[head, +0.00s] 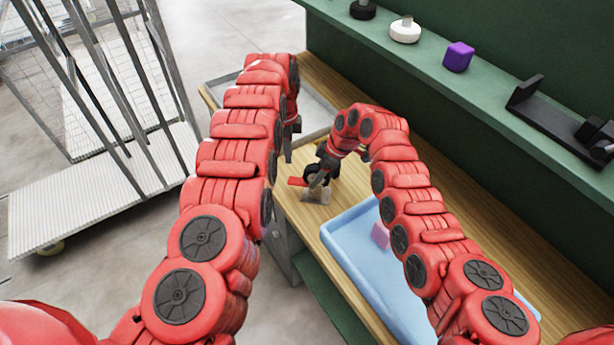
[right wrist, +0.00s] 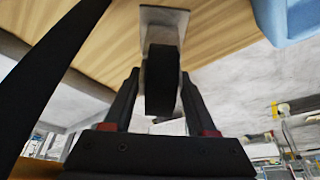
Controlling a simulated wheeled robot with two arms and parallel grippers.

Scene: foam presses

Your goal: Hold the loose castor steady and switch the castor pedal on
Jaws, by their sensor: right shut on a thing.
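The castor has a black wheel (head: 311,172), a grey mounting plate (head: 316,196) against the wooden bench and a red pedal (head: 296,181) sticking out to the left. The pedal's setting cannot be told. My right gripper (head: 322,176) is shut on the castor. In the right wrist view its fingers (right wrist: 160,88) flank the black wheel (right wrist: 162,75), with the plate (right wrist: 165,18) beyond. My left gripper (head: 292,130) is above and left of the castor, apart from it.
A blue tray (head: 338,232) with a pink block (head: 380,235) lies on the bench (head: 290,203) to the right. A grey tray (head: 318,112) is behind. A cart (head: 95,190) stands left.

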